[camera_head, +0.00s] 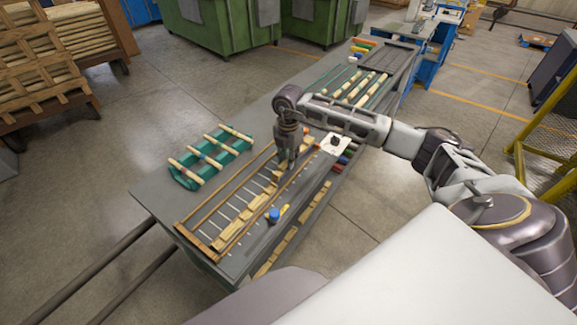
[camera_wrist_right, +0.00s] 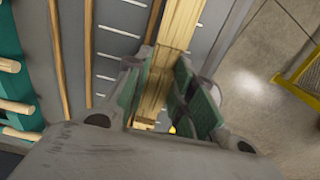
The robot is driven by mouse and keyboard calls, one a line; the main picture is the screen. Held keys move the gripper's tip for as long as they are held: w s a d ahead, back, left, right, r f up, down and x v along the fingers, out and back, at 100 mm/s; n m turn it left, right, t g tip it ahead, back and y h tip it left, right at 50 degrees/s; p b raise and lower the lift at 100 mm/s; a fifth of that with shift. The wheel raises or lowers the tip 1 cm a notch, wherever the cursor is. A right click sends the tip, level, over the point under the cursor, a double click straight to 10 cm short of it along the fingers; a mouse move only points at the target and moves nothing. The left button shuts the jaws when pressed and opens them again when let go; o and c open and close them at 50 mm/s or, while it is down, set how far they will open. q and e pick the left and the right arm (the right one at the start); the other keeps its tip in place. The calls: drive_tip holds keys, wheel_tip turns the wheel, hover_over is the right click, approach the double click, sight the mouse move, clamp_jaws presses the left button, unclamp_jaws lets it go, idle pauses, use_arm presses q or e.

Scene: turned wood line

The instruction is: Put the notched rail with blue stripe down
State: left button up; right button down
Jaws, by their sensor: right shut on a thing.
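My right gripper (camera_head: 285,164) points down over the grey table (camera_head: 160,190), above the wood-edged area with white marks. In the right wrist view its two green-padded fingers (camera_wrist_right: 168,95) are shut on a pale wooden rail (camera_wrist_right: 178,30), which runs lengthwise between them. No blue stripe or notches can be made out on it. Other wooden rails (camera_head: 229,235) lie in a row on the near side of the marked area. My left gripper is not in view.
A green rack with wooden dowels (camera_head: 210,157) stands left of the marked area. A blue cylinder (camera_head: 274,215) stands near the rails. More dowels (camera_head: 355,88) lie farther back. The table's left end is bare.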

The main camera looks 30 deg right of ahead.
drive_tip(key=shift+f, duration=0.1)
drive_tip(key=shift+f, duration=1.85)
drive_tip(key=c, duration=1.2)
unclamp_jaws()
drive_tip(key=shift+f, duration=0.1)
drive_tip(key=shift+r, duration=0.2)
wheel_tip(320, 180, up, 12)
drive_tip(key=shift+f+b, duration=0.1)
drive_tip(key=shift+b, duration=0.3)
